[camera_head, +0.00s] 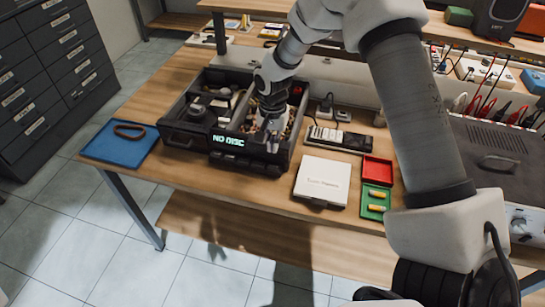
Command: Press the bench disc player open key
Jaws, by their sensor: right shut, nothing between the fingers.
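The disc player (172,137) is a black unit on the wooden bench, with its inside parts showing from above. Its front display reads "NO DISC" in green letters. My right gripper (272,143) points down at the right part of the player, close to its front edge. Its fingers are shut and empty. I cannot tell whether the fingertips touch the player. The open key cannot be made out; the gripper is over that side of the front. My left gripper is not in view.
A blue mat (98,151) with a brown loop lies left of the player. A white box (322,181), a red tray (377,170), a green tray (374,213) and a power strip (337,137) lie to the right. A dark drawer cabinet (50,75) stands at left.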

